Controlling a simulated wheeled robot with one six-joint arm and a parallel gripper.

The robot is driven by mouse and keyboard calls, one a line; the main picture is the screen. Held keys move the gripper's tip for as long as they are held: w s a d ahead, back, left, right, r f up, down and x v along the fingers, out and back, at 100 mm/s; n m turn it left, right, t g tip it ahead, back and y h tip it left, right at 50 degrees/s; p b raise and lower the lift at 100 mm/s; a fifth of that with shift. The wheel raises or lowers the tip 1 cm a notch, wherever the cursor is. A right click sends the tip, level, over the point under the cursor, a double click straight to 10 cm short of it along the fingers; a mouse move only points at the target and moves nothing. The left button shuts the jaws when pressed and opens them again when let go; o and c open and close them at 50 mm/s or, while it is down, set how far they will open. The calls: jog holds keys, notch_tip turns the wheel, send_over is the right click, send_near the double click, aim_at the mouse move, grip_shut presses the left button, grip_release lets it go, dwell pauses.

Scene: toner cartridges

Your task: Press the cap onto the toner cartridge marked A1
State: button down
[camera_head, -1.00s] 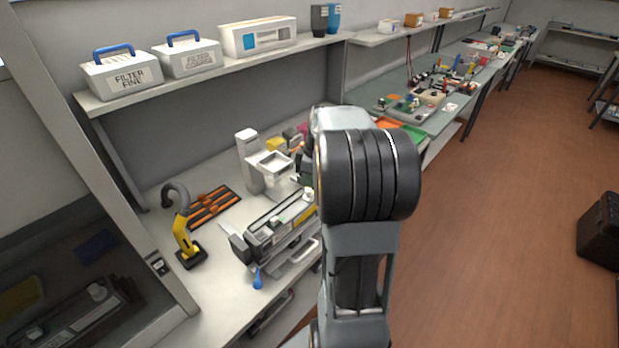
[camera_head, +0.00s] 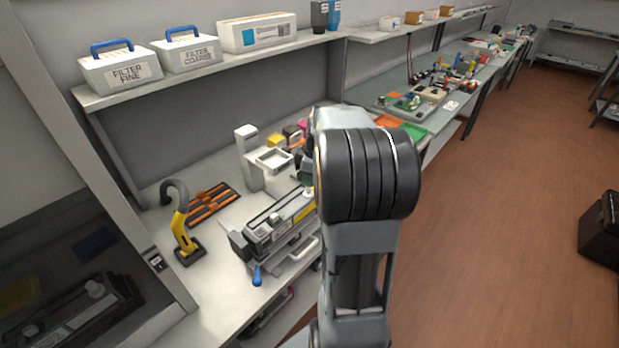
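A long grey and black toner cartridge (camera_head: 262,229) with a yellow strip on its side lies on the white bench, left of my arm. A small light piece sits on its top. I cannot read any A1 mark, and its right end is hidden behind my arm. I cannot make out the cap for certain. Another dark cartridge (camera_head: 72,315) with a pale round knob lies in the dark enclosure at the lower left. My gripper is hidden behind my own arm, so its fingers and any contact are not visible.
A yellow and black hooked tool (camera_head: 184,232) stands left of the cartridge. An orange and black tray (camera_head: 213,204) and a white stand (camera_head: 248,158) are behind it. A blue-tipped handle (camera_head: 257,275) is at the front. A shelf (camera_head: 215,69) with filter boxes overhangs the bench.

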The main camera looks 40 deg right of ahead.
jog(key=shift+f, duration=0.3)
jog(key=shift+r, duration=0.2)
jog(key=shift+r+p, duration=2.35)
jog(key=shift+r, duration=1.05)
